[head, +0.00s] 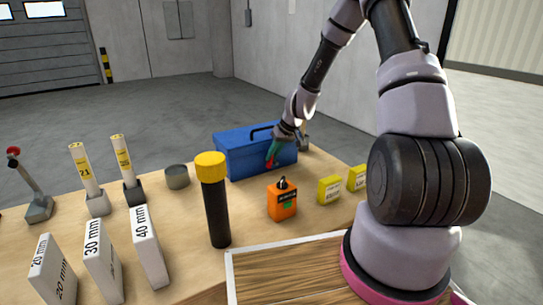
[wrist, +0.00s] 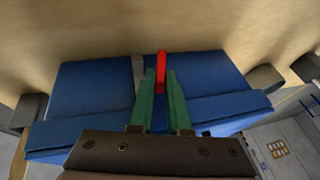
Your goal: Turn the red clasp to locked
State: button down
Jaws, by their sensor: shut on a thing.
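The blue toolbox (head: 240,158) stands at the back of the wooden bench, and its front fills much of the wrist view (wrist: 90,92). The red clasp (wrist: 161,66) is on the toolbox, lying between my green fingertips. Its red also shows in the head view (head: 269,163), partly hidden by my fingers. My gripper (wrist: 159,82) is shut on the clasp; its fingertips (head: 274,153) are at the toolbox's front. A grey strip (wrist: 138,72) runs beside the clasp, to the left in the wrist view.
An orange box (head: 282,200) and small yellow boxes (head: 329,190) stand in front of and right of the toolbox. A black cylinder with a yellow cap (head: 213,200) stands nearer. A grey cup (head: 177,177) is to the toolbox's left. Labelled white blocks (head: 101,268) stand at front left.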

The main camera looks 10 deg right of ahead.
jog(key=y, duration=0.2)
jog(key=d+m+y, duration=0.1)
jog(key=shift+w+d+f+g+y, duration=0.1)
jog(key=shift+w+f+g+y, duration=0.1)
jog(key=shift+f+g+y, duration=0.15)
jog(key=shift+d+f+m+g+y, duration=0.1)
jog(key=shift+m+g+y, duration=0.1)
jog(key=shift+y, duration=0.65)
jog(key=shift+d+f+m+g+y, duration=0.1)
jog(key=shift+g+y, duration=0.05)
jog(key=shift+y, duration=0.65)
jog(key=c, duration=0.9)
grip_release()
